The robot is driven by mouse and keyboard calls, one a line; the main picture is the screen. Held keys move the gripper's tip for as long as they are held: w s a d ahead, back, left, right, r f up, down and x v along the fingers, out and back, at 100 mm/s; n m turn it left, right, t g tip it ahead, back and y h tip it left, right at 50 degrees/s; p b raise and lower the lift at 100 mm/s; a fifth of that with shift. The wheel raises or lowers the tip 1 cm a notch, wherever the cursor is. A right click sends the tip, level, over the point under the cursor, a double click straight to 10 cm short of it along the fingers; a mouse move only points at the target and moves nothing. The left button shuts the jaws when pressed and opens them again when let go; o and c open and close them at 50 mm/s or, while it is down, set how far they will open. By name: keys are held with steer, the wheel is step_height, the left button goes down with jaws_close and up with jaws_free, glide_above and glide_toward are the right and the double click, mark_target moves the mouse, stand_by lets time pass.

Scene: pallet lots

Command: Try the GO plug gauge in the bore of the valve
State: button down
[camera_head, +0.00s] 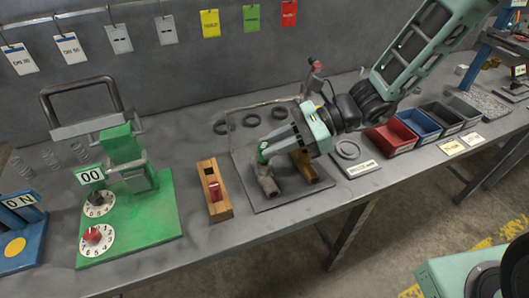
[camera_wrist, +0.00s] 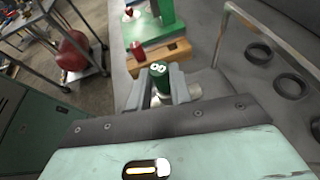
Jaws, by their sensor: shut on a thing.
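My gripper (camera_head: 268,152) is shut on the green GO plug gauge (camera_head: 263,147). The gauge also shows in the wrist view (camera_wrist: 159,75), its marked top between the two fingers. In the head view the gauge is directly over the near end of the grey valve (camera_head: 267,183), which lies on a flat grey plate (camera_head: 247,170). Gripper and gauge cover the bore, so I cannot tell whether the gauge's tip is in it. A brass-coloured fitting (camera_head: 308,168) lies just right of the valve, partly behind my gripper.
A wooden gauge block (camera_head: 208,171) with a red gauge (camera_head: 214,191) stands left of the plate. A green stand with dials (camera_head: 160,222) is further left. Black rings (camera_head: 251,120) lie behind. Red, blue and dark bins (camera_head: 392,138) stand at right.

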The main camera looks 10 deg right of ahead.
step_height(320, 180, up, 4)
steer(key=p, duration=0.3)
steer(key=shift+r, duration=0.2)
stand_by(0.6)
